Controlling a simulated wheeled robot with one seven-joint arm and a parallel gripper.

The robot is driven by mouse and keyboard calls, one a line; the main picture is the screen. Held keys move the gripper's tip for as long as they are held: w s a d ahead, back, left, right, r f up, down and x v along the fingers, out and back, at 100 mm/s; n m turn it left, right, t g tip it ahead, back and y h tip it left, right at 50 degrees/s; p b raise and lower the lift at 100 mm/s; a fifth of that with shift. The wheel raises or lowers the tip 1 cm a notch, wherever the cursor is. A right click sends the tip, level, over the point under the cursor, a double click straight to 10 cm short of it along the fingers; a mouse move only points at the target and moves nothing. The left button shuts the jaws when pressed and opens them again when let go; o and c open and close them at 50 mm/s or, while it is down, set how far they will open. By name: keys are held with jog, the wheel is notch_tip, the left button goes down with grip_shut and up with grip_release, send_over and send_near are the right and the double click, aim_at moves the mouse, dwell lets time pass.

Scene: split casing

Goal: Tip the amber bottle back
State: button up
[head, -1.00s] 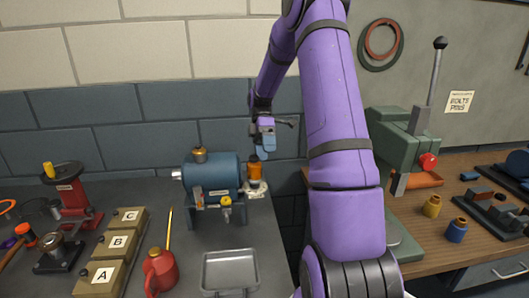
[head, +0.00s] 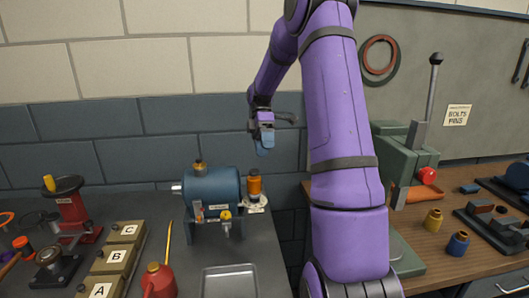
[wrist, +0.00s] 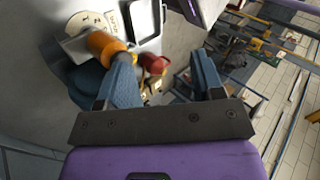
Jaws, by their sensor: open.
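The amber bottle (head: 254,186), with a dark cap, stands upright on a pale plate (head: 255,206) at the right end of the blue motor-like casing (head: 211,188). My gripper (head: 265,145) is above the bottle and slightly right of it, apart from it. In the wrist view the bottle (wrist: 101,44) lies just beyond the left finger, outside the jaws.
A red oil can (head: 159,282) and a grey tray (head: 230,268) are in front of the casing. Blocks lettered A, B and C stand at left. A green lever press (head: 396,165) stands on the wooden bench at right. Open air surrounds my gripper above the bench.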

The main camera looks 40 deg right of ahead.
notch_tip(320, 180, up, 6)
dwell(0.9)
dwell(0.6)
